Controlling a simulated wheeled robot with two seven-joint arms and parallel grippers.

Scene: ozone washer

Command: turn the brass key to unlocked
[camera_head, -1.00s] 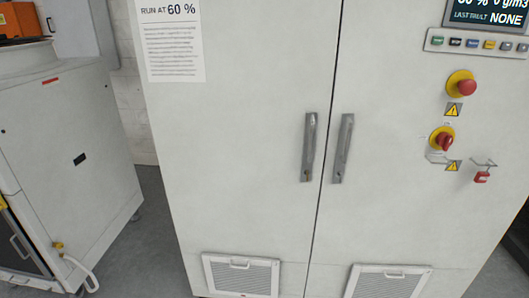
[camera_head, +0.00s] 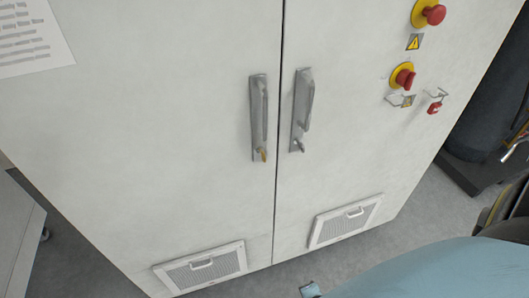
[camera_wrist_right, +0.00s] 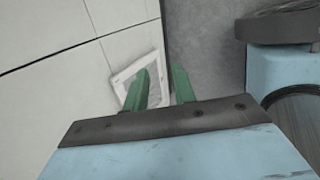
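The small brass key (camera_head: 263,155) sits at the lower end of the left door handle (camera_head: 258,115) on the pale cabinet, in the head view. It is too small to tell its exact angle. A grey lock piece (camera_head: 298,145) sits at the lower end of the right door handle (camera_head: 304,105). My right gripper (camera_wrist_right: 160,86) shows in the right wrist view with two green fingers apart and nothing seen between them. It is away from the key, over the lower cabinet and floor. My left gripper is not in view.
A red and yellow emergency button (camera_head: 432,14) and a red rotary switch (camera_head: 404,77) are on the right door. A small red padlock (camera_head: 434,108) hangs beside the switch. Vent grilles (camera_head: 345,222) are low on the doors. Grey floor shows at right.

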